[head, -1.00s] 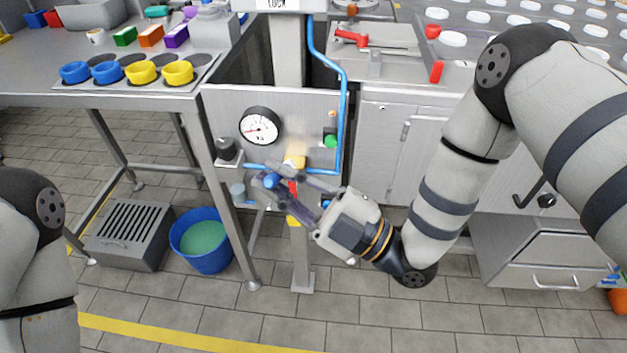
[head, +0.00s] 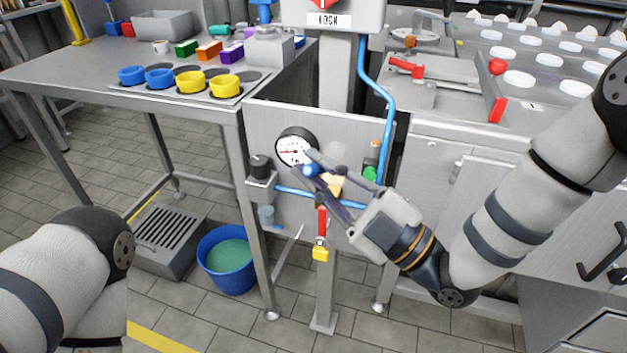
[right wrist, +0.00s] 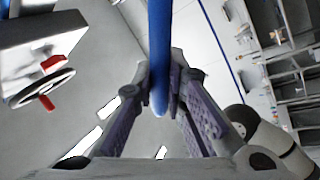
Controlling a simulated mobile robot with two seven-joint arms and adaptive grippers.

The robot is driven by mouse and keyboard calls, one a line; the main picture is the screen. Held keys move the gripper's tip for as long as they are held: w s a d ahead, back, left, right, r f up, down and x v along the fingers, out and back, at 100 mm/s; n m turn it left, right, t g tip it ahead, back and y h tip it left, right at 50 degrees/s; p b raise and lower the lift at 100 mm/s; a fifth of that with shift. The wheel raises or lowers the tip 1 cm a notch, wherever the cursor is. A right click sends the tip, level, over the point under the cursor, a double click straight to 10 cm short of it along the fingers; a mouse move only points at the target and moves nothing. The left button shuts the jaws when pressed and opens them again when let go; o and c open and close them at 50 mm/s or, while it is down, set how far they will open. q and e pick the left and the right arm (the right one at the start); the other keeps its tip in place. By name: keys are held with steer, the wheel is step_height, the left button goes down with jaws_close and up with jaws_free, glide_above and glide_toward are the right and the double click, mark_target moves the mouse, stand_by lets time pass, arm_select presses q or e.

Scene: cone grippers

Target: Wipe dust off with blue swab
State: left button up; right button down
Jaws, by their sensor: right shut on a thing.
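My right gripper (head: 314,173) is in front of the grey metal panel (head: 265,123), just below and right of the round gauge (head: 291,150). It is shut on the blue swab (head: 310,170), whose blue end shows at the fingertips. In the right wrist view the swab is a blue rod (right wrist: 160,55) between the two purple-grey fingers (right wrist: 166,88). A faint pale patch (head: 334,150) shows on the panel right of the gauge; I cannot tell whether it is dust. I cannot tell whether the swab touches the panel. My left gripper is out of view.
A blue pipe (head: 388,110) runs down the panel's right side. A black knob (head: 260,166), a green button (head: 370,174) and a yellow padlock (head: 320,254) are near the gripper. A table with blue and yellow cups (head: 190,82) stands left; a blue bucket (head: 226,262) is below.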

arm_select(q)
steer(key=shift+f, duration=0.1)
arm_select(e)
steer(key=shift+w+d, duration=0.2)
steer(key=shift+w, duration=0.4)
stand_by(0.5)
step_height(320, 180, up, 4)
steer(key=shift+f+p, duration=0.2)
steer(key=shift+p, duration=0.75)
steer(key=shift+f+b, duration=0.6)
steer(key=shift+f, duration=1.25)
steer(key=shift+r+p, duration=1.05)
steer(key=shift+r, duration=0.8)
steer(key=shift+f+b, duration=0.55)
steer(key=shift+f, duration=1.35)
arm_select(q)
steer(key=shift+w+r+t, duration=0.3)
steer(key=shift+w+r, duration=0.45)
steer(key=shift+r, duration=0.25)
arm_select(e)
steer(key=shift+r, duration=0.15)
steer(key=shift+s, duration=0.1)
